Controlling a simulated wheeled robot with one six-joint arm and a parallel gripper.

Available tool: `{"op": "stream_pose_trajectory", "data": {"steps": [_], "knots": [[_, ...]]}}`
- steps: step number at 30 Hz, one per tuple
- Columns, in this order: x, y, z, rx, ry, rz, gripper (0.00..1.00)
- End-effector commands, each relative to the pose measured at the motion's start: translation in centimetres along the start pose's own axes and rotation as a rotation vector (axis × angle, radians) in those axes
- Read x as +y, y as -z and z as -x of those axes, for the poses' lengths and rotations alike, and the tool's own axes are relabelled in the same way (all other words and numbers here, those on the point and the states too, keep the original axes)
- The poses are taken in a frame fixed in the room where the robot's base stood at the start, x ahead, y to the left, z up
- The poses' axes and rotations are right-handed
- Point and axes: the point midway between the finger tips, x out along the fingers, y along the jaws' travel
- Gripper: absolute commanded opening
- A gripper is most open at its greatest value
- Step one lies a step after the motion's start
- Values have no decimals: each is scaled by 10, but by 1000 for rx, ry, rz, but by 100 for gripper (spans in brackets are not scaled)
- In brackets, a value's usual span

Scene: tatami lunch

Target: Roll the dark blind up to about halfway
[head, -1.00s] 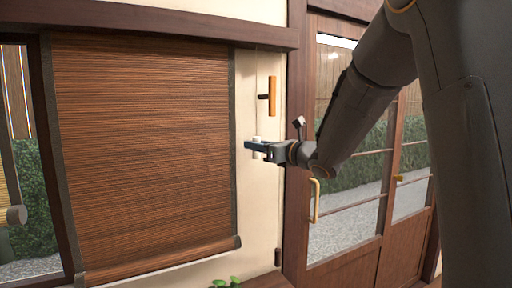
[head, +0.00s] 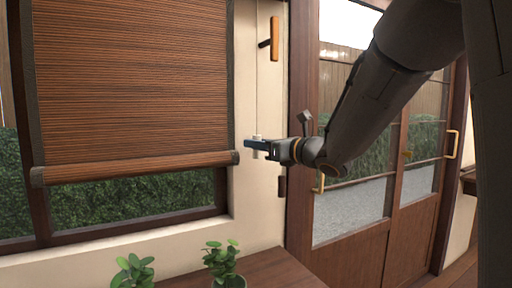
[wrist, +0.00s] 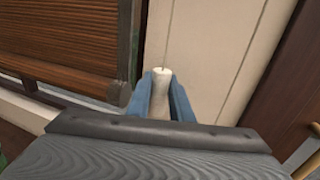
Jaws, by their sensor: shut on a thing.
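The dark brown slatted blind (head: 130,80) hangs over the window at the left of the head view, its top out of frame. Its bottom bar (head: 135,168) is above the sill, and green hedge shows through the glass below. My gripper (head: 256,147) is right of the bar, in front of the cream wall. Its blue fingers are shut on the white cord pull (head: 257,138), which hangs upright on a thin cord (head: 257,80). In the wrist view the pull (wrist: 161,95) sits between the fingers, and the blind (wrist: 70,45) is at the left.
A wooden cleat (head: 274,38) is on the wall above my gripper. Sliding glass doors (head: 350,190) with handles stand to the right. Potted plants (head: 222,258) and a wooden surface (head: 275,268) are below. The wall around my gripper is mostly clear.

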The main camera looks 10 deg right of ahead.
Motion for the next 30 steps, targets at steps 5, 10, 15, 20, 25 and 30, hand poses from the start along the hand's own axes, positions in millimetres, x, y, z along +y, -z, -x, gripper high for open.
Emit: {"op": "stream_pose_trajectory", "data": {"steps": [5, 10, 15, 20, 25, 30], "knots": [[-1, 33, -1, 3, 0, 1, 0], [-1, 51, -1, 3, 0, 0, 0], [0, 63, 0, 2, 1, -1, 0], [0, 68, 0, 2, 0, -2, 0], [0, 69, 0, 2, 0, -1, 0], [0, 69, 0, 2, 0, -1, 0]]}}
